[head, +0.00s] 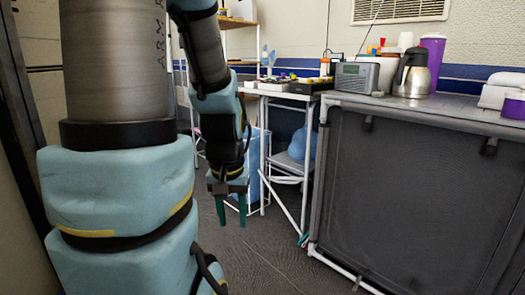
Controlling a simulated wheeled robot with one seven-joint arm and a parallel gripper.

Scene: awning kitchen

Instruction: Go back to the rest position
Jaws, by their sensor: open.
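My gripper (231,211) hangs at the end of my arm, pointing down, left of the middle of the head view. Its two green fingers are apart, with nothing between them. It is in front of the white-framed table and above the dark floor. My arm is bent, with its upper links filling the left of the view.
A grey-topped counter with a dark fabric front (400,200) stands on the right. On it are a radio (356,78), a steel jug (412,75) and a purple cup (433,60). A white-framed table (290,165) stands behind my gripper. Dark floor (255,255) is clear below.

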